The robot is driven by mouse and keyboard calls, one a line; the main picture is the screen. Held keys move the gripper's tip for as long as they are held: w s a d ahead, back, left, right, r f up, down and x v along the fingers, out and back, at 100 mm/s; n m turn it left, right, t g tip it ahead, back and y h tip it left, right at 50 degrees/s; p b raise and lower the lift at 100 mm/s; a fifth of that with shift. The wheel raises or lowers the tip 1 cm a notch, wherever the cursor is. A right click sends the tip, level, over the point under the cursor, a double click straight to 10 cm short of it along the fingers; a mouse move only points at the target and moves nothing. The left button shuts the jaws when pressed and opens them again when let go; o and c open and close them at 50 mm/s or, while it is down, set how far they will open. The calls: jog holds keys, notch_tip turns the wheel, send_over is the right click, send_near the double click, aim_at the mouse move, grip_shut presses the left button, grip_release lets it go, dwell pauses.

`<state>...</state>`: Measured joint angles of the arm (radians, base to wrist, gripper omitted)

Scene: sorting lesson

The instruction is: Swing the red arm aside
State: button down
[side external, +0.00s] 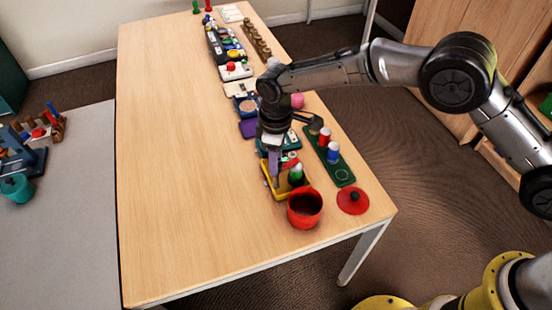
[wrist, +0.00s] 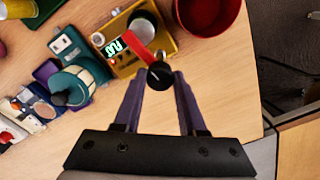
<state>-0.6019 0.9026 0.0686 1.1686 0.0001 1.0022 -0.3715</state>
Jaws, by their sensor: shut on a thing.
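The red arm (wrist: 138,48) lies across the top of a yellow box (wrist: 166,42) in the wrist view. A round black knob (wrist: 160,75) is at its near end. My gripper (wrist: 158,80) has its two fingers on either side of this knob and is shut on it. In the side external view my gripper (side external: 275,172) reaches down to the yellow box (side external: 268,184), near the front right of the table. The red arm is mostly hidden by my gripper there.
A red pot (side external: 304,210) stands close in front of the yellow box. A red lid (side external: 353,201) lies to its right. A green board (side external: 343,174) with red and blue pieces is behind. Several devices line the table's right side. The table's left half is clear.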

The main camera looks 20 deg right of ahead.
jog(key=n, duration=1.2)
jog(key=shift+n, duration=1.8)
jog(key=shift+c, duration=2.3)
grip_release()
